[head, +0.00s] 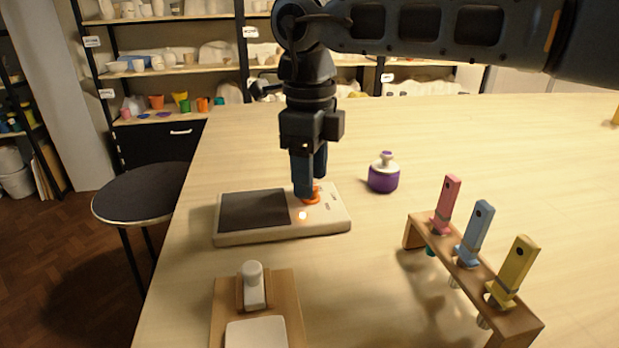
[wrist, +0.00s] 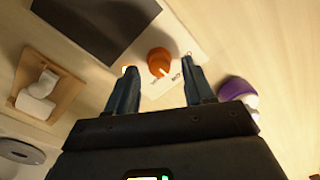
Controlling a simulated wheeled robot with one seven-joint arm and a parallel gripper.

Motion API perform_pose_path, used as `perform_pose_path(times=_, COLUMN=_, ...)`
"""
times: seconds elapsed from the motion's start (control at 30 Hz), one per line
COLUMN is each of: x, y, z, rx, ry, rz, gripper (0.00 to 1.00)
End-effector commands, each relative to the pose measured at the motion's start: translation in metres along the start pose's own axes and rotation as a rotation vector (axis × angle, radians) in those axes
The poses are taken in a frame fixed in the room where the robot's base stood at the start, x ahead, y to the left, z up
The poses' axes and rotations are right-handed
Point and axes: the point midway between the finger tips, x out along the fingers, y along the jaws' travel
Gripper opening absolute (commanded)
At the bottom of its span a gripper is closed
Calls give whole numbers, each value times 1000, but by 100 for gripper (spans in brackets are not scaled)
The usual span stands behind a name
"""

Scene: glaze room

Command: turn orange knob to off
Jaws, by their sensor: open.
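The orange knob (head: 312,196) sits on the right part of a cream panel (head: 290,232) with a dark square plate. In the wrist view the knob (wrist: 160,60) shows a pale mark on its near side. A small light (head: 302,215) glows on the panel in front of the knob. My gripper (head: 308,190) points down over the knob, partly hiding it in the head view. In the wrist view its two fingers (wrist: 158,84) are apart, with the knob between and slightly beyond the tips. I cannot tell whether either finger touches it.
A purple jar (head: 383,176) with a pale lid stands right of the panel. A wooden rack (head: 478,272) holds pink, blue and yellow handled tools at front right. A wooden board (head: 228,300) with a white roller-like piece lies in front.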

Motion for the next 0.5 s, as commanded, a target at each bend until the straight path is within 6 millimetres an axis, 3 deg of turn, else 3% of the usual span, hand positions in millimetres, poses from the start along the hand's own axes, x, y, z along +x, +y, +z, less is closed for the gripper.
perform_pose_path(times=0.17, x=12, y=1, z=0, rx=0, ry=-1, rz=2, gripper=52)
perform_pose_path(times=0.43, x=14, y=1, z=0, rx=-1, ry=-1, rz=1, gripper=52)
perform_pose_path(times=0.5, x=14, y=1, z=0, rx=-1, ry=-1, rz=1, gripper=47)
